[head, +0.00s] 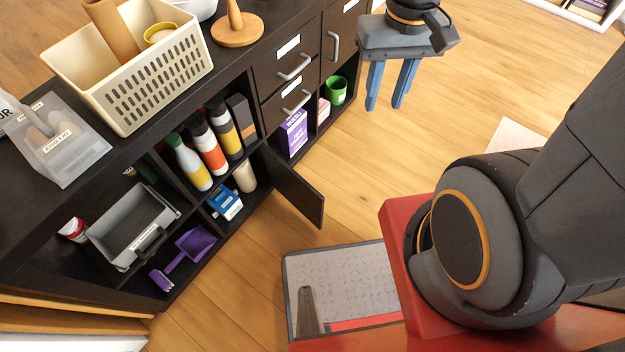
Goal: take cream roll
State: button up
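A cream-coloured roll (245,177) stands upright in a lower compartment of the dark shelf unit (215,82). It is beside a blue box, behind an open cabinet door. My gripper (384,106) is at the upper middle of the head view, over the wooden floor. Its two blue fingers point down and are apart, with nothing between them. It is well to the right of the cream roll and apart from the shelf unit.
The open dark door (292,187) juts into the floor area. Several bottles (210,145) stand in the compartment above. A blue box (224,203) is left of the roll, and a purple scoop (185,257) lies farther left. Floor between shelf and my base is clear.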

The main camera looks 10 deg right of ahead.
aim_at(243, 174)
jog(key=z, duration=1.65)
jog(key=i, duration=1.95)
jog(key=u, duration=4.15)
jog(key=i, duration=0.5)
jog(key=u, duration=0.05)
